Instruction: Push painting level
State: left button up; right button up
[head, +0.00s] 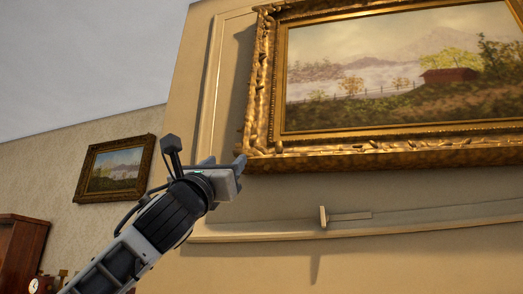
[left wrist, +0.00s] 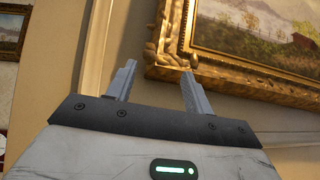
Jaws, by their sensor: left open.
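The painting (head: 390,75) is a landscape with a red hut in a wide ornate gold frame (head: 350,160), on the wall at upper right. Its right side is cut off. Its lower edge looks roughly parallel to the wall moulding; I cannot tell a small tilt. My left gripper (head: 228,164) is at the frame's lower left corner, open and empty. In the left wrist view the two fingers (left wrist: 159,68) point up towards that corner of the gold frame (left wrist: 240,85). Whether a fingertip touches the frame, I cannot tell. My right gripper is not in view.
A smaller framed picture (head: 115,170) hangs on the wall further left. Pale panel moulding (head: 213,80) runs beside and below the painting. A small upright piece with a narrow bar (head: 323,218) sits below it. A brown wooden cabinet (head: 20,250) stands at lower left.

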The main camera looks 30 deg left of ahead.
aim_at(245, 135)
pick_arm(q)
jog(key=p+x, duration=0.2)
jog(key=x, duration=0.2)
jog(key=p+x, duration=0.2)
jog(key=x, duration=0.3)
jog(key=s+r+p+x, duration=0.1)
jog(key=p+x, duration=0.1)
jog(key=x, duration=0.3)
jog(key=shift+r+p, duration=0.2)
jog(key=shift+p, duration=0.2)
jog(key=shift+w+r, duration=0.2)
jog(key=shift+w, duration=0.15)
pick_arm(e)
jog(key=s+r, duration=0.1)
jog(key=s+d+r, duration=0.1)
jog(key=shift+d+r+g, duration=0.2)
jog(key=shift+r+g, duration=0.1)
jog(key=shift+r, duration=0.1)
